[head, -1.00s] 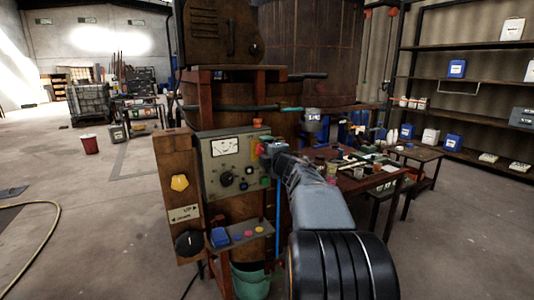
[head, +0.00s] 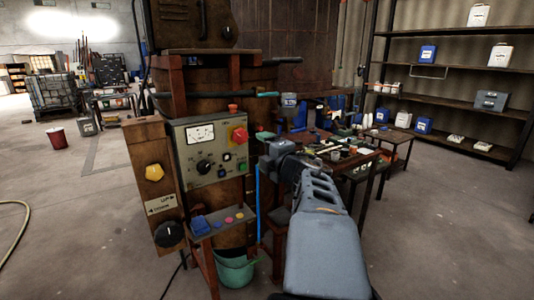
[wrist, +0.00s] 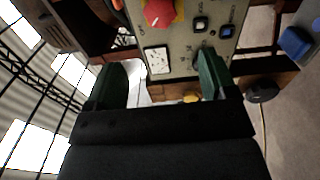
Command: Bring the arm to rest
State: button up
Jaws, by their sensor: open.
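My gripper (wrist: 160,85) shows in the wrist view with its two dark green fingers spread apart and nothing between them. In the head view my grey arm reaches up from the bottom, and its end is right of the control panel (head: 213,172). The fingers are hard to make out there. The panel carries a gauge, a black knob and a red knob (head: 239,135) at its right. In the wrist view the red knob (wrist: 159,12) is at the top, beyond the fingers and apart from them.
A rusty vat (head: 217,95) stands behind the panel. A cluttered table (head: 340,155) is behind my arm. Open floor lies left and right.

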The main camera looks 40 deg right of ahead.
jog(key=shift+s+a, duration=0.1)
jog(key=shift+s, duration=0.45)
jog(key=s+d+f+m+g+h, duration=0.5)
jog(key=d+m+h, duration=0.3)
jog(key=m, duration=0.4)
jog(key=s+a+f+m+g+y+p, duration=0.1)
jog(key=a+f+m+g+y+p, duration=0.15)
jog(key=a+f+m+g, duration=0.3)
jog(key=s+a+f+g+y+p, duration=0.1)
jog(key=a+y+p, duration=0.3)
jog(key=a, duration=0.9)
jog(key=s+a+f+g+y+p, duration=0.1)
jog(key=s+a+g+y+p, duration=0.1)
jog(key=a, duration=1.2)
jog(key=shift+s+f+n+g+y+p, duration=0.4)
jog(key=shift+s+y+p, duration=0.4)
jog(key=shift+y+p, duration=0.25)
